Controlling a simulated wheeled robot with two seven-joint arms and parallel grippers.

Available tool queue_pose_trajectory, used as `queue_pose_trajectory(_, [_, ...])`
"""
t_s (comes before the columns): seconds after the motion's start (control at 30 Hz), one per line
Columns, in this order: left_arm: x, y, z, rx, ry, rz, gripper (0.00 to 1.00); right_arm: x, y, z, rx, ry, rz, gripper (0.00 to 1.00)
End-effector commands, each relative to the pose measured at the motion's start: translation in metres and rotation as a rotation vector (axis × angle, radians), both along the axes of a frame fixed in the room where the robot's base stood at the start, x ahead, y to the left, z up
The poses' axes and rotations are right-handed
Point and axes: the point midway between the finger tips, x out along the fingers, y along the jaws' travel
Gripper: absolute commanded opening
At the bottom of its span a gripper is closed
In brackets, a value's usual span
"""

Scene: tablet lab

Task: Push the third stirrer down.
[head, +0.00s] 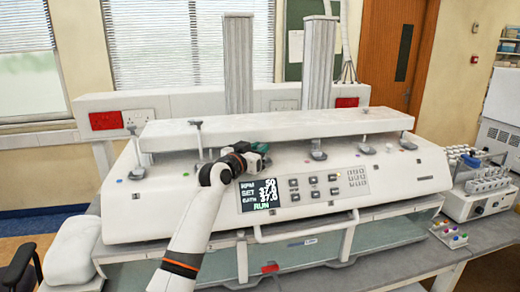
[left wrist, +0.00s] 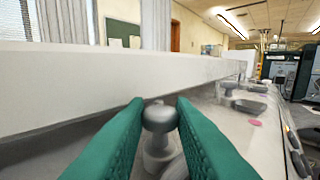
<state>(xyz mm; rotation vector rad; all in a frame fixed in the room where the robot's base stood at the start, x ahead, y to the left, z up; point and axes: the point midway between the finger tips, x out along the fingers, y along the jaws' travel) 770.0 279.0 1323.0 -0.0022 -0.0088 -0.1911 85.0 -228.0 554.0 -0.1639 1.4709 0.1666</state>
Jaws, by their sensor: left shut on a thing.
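The white tablet machine (head: 225,205) has a row of stirrers along its sloping top, below a long white beam (head: 290,126). The first stirrer (head: 138,172) and second stirrer (head: 198,140) from the left show tall thin stems with small caps. My left gripper (head: 257,158) is at the third place from the left and mostly hides the stirrer there. In the left wrist view, the green fingers of my left gripper (left wrist: 160,125) are around the grey rounded knob of this third stirrer (left wrist: 160,117), shut on it. My right gripper is not in view.
More stirrers stand to the right, the nearest being the fourth stirrer (head: 318,153). The display (head: 259,194) and button panel (head: 318,187) are on the front slope, close to my left wrist. A rack of vials (head: 484,181) stands at the right. The beam runs close beside the fingers.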

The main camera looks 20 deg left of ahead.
Motion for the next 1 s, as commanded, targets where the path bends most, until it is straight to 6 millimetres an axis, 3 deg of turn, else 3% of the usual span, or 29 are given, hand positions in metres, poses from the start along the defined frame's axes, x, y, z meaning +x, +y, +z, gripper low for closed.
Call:
queue_pose_trajectory(0.17, [0.0,-0.001,-0.009,0.004,0.02,-0.002,0.0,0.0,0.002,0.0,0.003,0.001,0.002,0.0])
queue_pose_trajectory(0.2, [0.0,-0.001,-0.009,0.004,0.021,-0.002,0.24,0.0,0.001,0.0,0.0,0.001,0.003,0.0])
queue_pose_trajectory(0.33, [0.0,-0.001,-0.008,0.003,0.018,-0.002,0.42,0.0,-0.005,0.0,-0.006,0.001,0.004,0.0])
queue_pose_trajectory(0.73, [-0.007,0.002,-0.006,0.002,0.011,-0.001,0.42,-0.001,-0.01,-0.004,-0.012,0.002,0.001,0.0])
queue_pose_trajectory(1.0, [-0.05,0.01,-0.009,0.006,0.009,0.001,0.42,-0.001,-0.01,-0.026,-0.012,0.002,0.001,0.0])
